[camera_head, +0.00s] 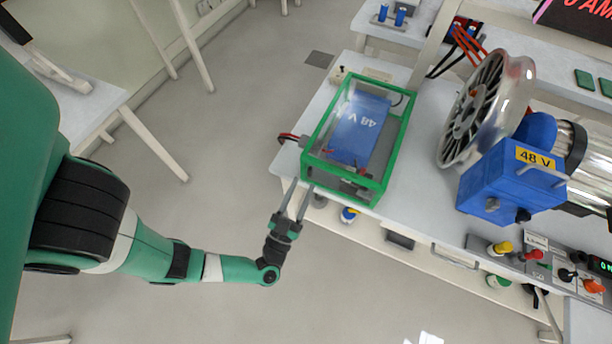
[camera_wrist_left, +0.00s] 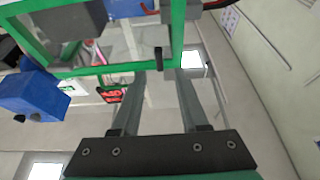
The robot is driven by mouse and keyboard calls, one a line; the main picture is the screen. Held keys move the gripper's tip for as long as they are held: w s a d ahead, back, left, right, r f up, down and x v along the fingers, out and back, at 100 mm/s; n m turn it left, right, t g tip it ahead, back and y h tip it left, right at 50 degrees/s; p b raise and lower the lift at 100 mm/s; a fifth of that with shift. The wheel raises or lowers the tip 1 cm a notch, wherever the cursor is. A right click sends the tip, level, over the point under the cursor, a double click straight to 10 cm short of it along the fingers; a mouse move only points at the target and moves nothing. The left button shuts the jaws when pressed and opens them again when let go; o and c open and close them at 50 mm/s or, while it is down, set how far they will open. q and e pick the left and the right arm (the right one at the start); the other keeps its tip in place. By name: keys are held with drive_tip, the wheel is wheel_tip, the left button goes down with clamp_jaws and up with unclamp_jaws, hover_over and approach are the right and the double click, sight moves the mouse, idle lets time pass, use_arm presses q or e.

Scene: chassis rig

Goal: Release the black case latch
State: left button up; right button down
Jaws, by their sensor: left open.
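A clear case with a green frame (camera_head: 312,128) stands on the white bench and holds a blue 48 V block (camera_head: 359,128). In the left wrist view, the green frame (camera_wrist_left: 100,71) crosses the upper part. A small black upright piece, which looks like the case latch (camera_wrist_left: 158,58), sits on its edge. My left gripper (camera_head: 300,184) is open and empty, just off the case's near left corner. In the left wrist view, the black piece appears between and just beyond the fingertips (camera_wrist_left: 160,76). I cannot make out the latch in the head view. My right gripper is not in view.
A spoked wheel (camera_head: 478,110) and a blue 48 V box (camera_head: 512,180) stand to the right of the case. A control panel with knobs (camera_head: 545,262) is at lower right.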

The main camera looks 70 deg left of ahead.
sight(309, 173)
use_arm(q)
drive_tip(key=shift+x, duration=1.8)
drive_tip(key=shift+c, duration=0.3)
clamp_jaws()
